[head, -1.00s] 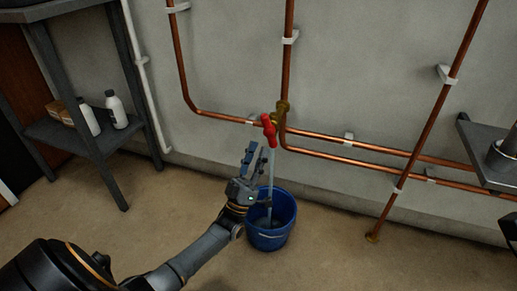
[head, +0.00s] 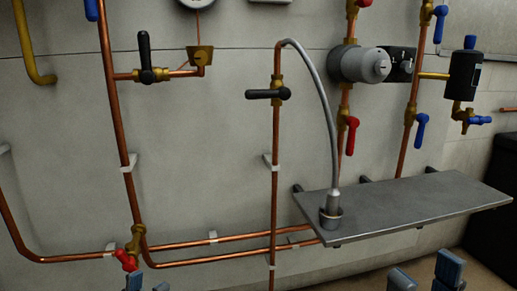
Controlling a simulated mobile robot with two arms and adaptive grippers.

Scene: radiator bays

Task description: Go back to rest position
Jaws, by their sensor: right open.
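My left gripper (head: 147,284) shows only as blue-grey fingertips at the bottom edge, just below the red valve handle (head: 125,261) in the picture. I cannot tell whether it touches the handle, and the rest of it is cut off. My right gripper (head: 425,276) is at the bottom edge right of the middle. Its two fingertips stand wide apart with nothing visible between them. The red handle sits on a brass valve (head: 137,238) low on the left copper pipe.
A grey metal shelf (head: 410,210) juts from the wall above my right gripper. A grey hose (head: 326,100) arches down to a metal cup (head: 331,213) on it. Black-handled valves (head: 266,94) and a grey cylindrical unit (head: 362,64) are on the pipes. A dark cabinet (head: 497,210) stands far right.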

